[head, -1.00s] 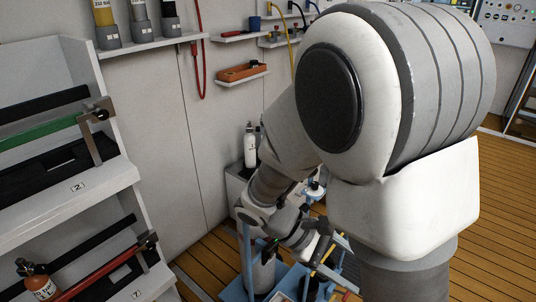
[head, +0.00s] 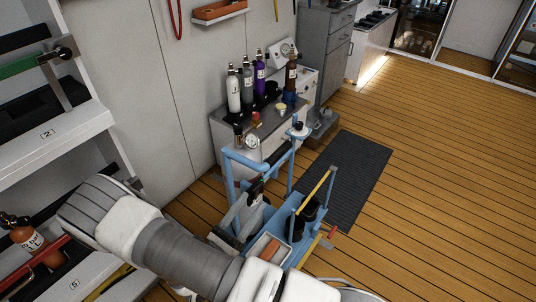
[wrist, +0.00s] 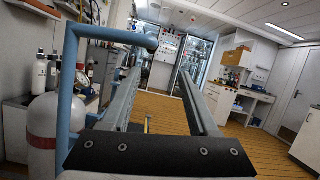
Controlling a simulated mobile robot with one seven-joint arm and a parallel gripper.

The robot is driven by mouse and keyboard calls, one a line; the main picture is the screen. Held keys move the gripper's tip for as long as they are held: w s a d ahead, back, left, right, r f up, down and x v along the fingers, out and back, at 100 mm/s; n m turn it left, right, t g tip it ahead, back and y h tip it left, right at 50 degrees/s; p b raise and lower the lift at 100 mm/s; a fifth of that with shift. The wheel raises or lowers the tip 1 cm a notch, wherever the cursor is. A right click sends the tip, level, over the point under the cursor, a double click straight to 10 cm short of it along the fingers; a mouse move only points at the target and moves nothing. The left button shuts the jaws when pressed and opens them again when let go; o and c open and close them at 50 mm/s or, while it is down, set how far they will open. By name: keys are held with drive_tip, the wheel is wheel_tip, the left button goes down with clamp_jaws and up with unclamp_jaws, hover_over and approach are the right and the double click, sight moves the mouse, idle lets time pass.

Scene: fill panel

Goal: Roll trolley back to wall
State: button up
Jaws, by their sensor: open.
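The blue tubular trolley (head: 229,172) stands on the plank floor in the middle of the head view, beside the grey cabinet. Its low deck carries an orange-and-white tray (head: 264,250) and dark cylinders (head: 308,212). My gripper (head: 243,212) is at the trolley's near left side, below its top rail. In the wrist view my gripper (wrist: 162,76) is open, with nothing seen between its long grey fingers. The trolley's blue post and top rail (wrist: 110,35) show at left there, the rail passing beyond the left finger. I cannot tell whether finger and rail touch.
A cabinet (head: 259,126) with several bottles stands against the wall behind the trolley. A dark mat (head: 352,175) lies to the right. A rack (head: 70,135) fills the left side. A pale cylinder (wrist: 55,130) is close at left in the wrist view. Floor to the right is clear.

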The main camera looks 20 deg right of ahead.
sight(283, 145)
drive_tip(key=shift+n+t+y, duration=0.4)
drive_tip(key=shift+n+t, duration=0.2)
drive_tip(key=x, duration=1.6)
drive_tip(key=shift+w+f, duration=0.15)
drive_tip(key=shift+w, duration=0.35)
clamp_jaws()
